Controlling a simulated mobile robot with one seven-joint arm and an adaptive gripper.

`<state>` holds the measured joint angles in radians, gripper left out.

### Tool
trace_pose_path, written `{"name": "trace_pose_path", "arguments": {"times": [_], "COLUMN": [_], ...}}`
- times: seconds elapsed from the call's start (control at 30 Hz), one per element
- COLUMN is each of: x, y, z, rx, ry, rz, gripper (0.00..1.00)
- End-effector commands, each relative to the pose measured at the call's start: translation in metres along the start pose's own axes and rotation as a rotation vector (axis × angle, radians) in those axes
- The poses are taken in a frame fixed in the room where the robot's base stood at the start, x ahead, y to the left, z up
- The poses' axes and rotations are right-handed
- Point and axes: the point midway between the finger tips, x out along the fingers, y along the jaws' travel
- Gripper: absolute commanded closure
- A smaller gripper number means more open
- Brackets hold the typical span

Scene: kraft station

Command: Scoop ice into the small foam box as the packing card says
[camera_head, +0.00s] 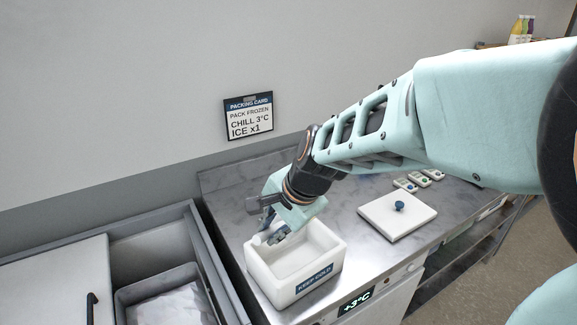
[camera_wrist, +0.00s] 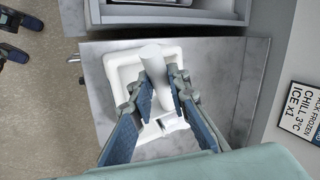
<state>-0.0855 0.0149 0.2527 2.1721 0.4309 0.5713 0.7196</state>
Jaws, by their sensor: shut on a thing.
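The small foam box (camera_head: 323,285), white and open-topped with a blue KEEP COLD label, stands on the counter in the head view. Its rim also shows in the wrist view (camera_wrist: 111,70). My gripper (camera_head: 270,232) is over the box's back left part, fingers pointing down. It is shut on a white rounded thing (camera_wrist: 155,64); I cannot tell for sure whether this is a scoop. The visible part of the box floor looks bare; the rest is hidden by my gripper. The packing card (camera_head: 248,117) on the wall reads PACK FROZEN, CHILL 3°C, ICE x1.
A grey chest (camera_head: 150,238) at left holds a bin (camera_head: 128,296) with pale, ice-like contents. A white lid (camera_head: 385,225) with a blue knob lies right of the box. Small trays (camera_head: 405,185) sit behind it. A display (camera_head: 356,301) on the counter front reads +3°C.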

Motion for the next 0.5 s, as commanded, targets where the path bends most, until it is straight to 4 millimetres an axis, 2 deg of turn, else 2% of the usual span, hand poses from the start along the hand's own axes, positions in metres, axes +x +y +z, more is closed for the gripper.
{"name": "trace_pose_path", "arguments": {"times": [0.17,0.5], "x": [0.004,-0.003], "y": [0.003,0.001], "z": [-0.007,-0.028], "rx": [0.059,0.269], "ry": [-0.044,-0.201], "rz": [-0.059,-0.195], "gripper": [1.00,1.00]}}
